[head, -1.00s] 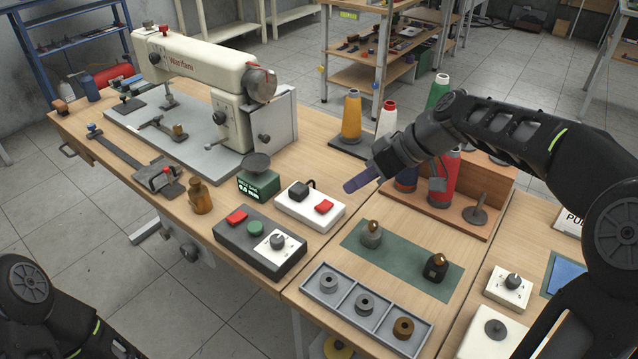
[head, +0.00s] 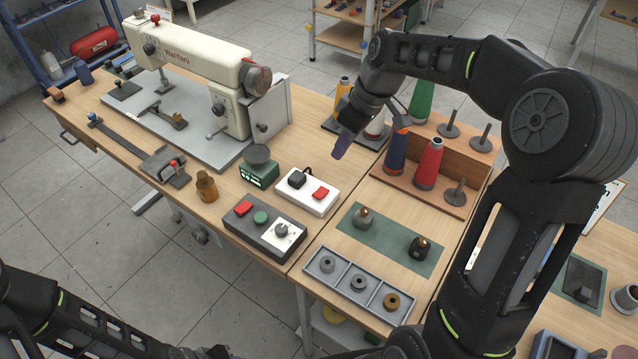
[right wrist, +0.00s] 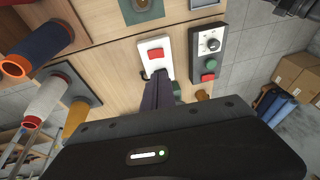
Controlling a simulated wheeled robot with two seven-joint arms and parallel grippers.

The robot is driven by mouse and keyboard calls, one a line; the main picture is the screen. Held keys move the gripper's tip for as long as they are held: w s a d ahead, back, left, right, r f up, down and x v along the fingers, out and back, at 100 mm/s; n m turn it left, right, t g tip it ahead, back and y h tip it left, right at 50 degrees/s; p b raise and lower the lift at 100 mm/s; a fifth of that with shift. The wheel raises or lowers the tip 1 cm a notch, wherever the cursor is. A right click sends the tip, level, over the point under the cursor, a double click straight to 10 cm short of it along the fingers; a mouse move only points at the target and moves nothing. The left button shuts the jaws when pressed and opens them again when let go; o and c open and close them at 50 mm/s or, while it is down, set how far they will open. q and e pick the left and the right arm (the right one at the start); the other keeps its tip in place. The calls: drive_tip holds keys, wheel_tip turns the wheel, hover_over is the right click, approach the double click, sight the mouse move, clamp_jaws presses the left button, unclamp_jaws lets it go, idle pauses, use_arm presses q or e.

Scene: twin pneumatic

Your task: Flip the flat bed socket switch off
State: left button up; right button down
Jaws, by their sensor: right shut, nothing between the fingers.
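The white socket box (head: 292,203) with a red rocker switch (head: 320,193) and a black plug (head: 297,180) sits on the wooden table near the sewing machine. The box (right wrist: 155,42) and its red switch (right wrist: 155,55) also show in the right wrist view. My right gripper (head: 341,148) is shut and empty, above the table and behind the box, pointing down. In the right wrist view its fingers (right wrist: 157,94) reach towards the box; a gap in height is hard to judge. Of my left arm only dark links show at the lower left.
A dark control box (head: 262,230) with red and green buttons and a knob stands in front of the socket box. A green scale (head: 259,172) is to its left. The sewing machine (head: 195,60) is behind left. Thread cones (head: 428,163) stand close right of my right gripper.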

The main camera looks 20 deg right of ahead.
sight(318, 197)
drive_tip(key=shift+f, duration=0.1)
drive_tip(key=p+x, duration=0.1)
drive_tip(key=x, duration=0.3)
drive_tip(key=p+x, duration=0.1)
drive_tip(key=x, duration=0.3)
drive_tip(key=s+x, duration=0.1)
drive_tip(key=x, duration=0.4)
drive_tip(key=shift+s+a+f+p, duration=0.15)
drive_tip(key=shift+p, duration=0.25)
drive_tip(key=shift+f, duration=0.25)
